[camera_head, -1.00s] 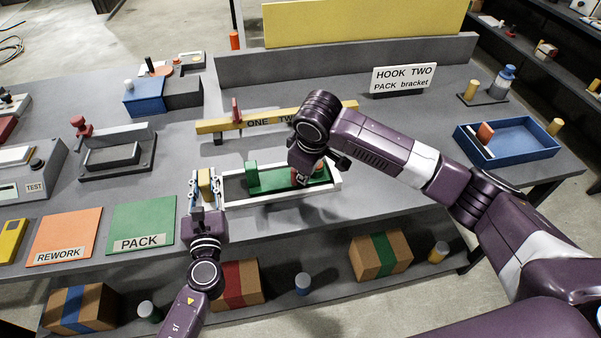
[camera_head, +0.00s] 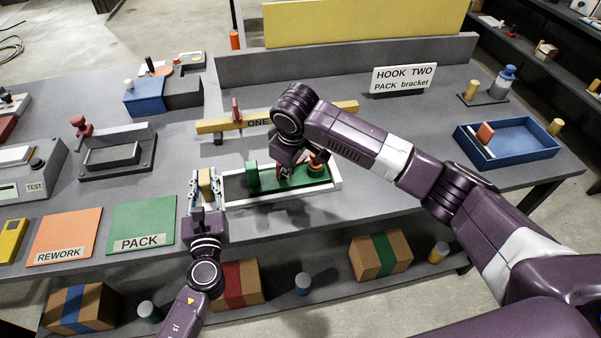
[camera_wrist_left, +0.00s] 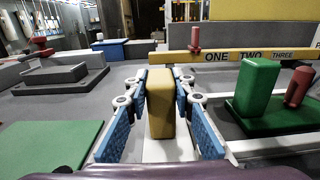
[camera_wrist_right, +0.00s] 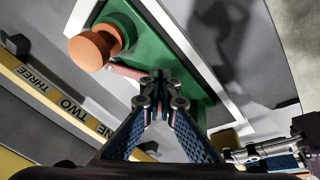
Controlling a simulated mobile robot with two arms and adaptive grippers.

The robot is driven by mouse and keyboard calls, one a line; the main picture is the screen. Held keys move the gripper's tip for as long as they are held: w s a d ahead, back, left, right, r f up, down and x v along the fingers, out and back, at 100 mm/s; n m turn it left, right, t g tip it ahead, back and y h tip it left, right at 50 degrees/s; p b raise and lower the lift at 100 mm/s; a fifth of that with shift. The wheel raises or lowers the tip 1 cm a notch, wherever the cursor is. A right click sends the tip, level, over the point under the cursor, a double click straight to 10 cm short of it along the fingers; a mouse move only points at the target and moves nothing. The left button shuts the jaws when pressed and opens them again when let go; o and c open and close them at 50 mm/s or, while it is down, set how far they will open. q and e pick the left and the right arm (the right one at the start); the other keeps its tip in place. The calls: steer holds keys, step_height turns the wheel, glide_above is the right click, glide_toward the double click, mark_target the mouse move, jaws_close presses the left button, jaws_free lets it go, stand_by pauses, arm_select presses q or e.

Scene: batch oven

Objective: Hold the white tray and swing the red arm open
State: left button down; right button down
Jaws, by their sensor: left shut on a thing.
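The white tray (camera_head: 282,199) lies on the grey bench and holds a green plate with an upright green block (camera_head: 252,174). My left gripper (camera_head: 205,184) is shut on the yellow handle (camera_wrist_left: 160,105) at the tray's left end, one finger on each side. The red arm (camera_wrist_right: 125,70) lies low over the green plate near an orange knob (camera_wrist_right: 93,47), partly hidden by my right wrist in the head view. My right gripper (camera_wrist_right: 161,78) is over the plate with its fingertips together beside the red arm. I cannot tell whether they touch it.
A yellow bar (camera_head: 220,125) marked ONE, TWO, THREE with a red peg stands behind the tray. Green PACK (camera_head: 143,222) and orange REWORK (camera_head: 62,238) mats lie left. A sign (camera_head: 403,78) reads HOOK TWO, PACK bracket. A blue bin (camera_head: 540,135) stands right.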

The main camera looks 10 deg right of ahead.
arm_select(q)
steer(key=shift+d+f, duration=0.15)
steer(key=shift+d, duration=0.1)
arm_select(e)
steer(key=shift+w+a, duration=0.65)
steer(key=shift+a, duration=0.15)
steer(key=shift+w+a, duration=0.6)
steer(key=shift+a, duration=0.2)
arm_select(q)
steer(key=shift+a, duration=0.15)
arm_select(e)
steer(key=shift+w+a, duration=1.7)
steer(key=shift+a, duration=0.2)
steer(key=shift+s+d, duration=0.4)
steer(key=shift+d, duration=0.1)
step_height(320, 180, up, 7)
arm_select(q)
steer(key=c, duration=1.6)
jaws_free()
steer(key=shift+a, duration=0.1)
arm_select(e)
steer(key=shift+a, duration=0.1)
